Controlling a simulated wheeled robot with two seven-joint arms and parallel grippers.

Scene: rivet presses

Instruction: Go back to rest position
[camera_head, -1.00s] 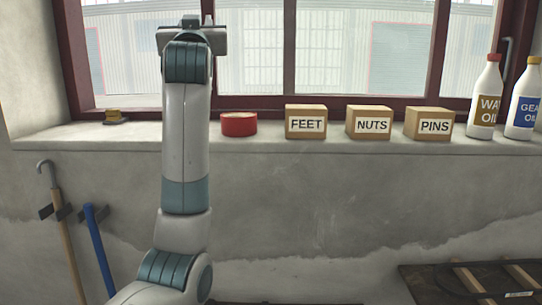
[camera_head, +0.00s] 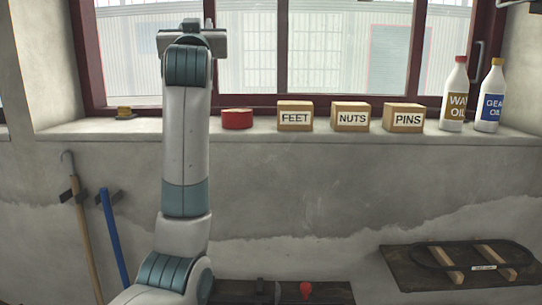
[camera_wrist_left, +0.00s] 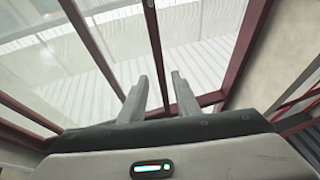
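My left arm rises from the bottom left of the head view, with its left gripper (camera_head: 192,25) at the top, held up in front of the window. In the left wrist view, the left gripper (camera_wrist_left: 157,88) has its two fingers apart with nothing between them. It points towards the window panes. My right gripper is not seen in either view.
A window sill (camera_head: 300,133) holds a red tin (camera_head: 237,119), boxes marked FEET (camera_head: 295,117), NUTS (camera_head: 351,117) and PINS (camera_head: 404,118), and two oil bottles (camera_head: 454,95).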

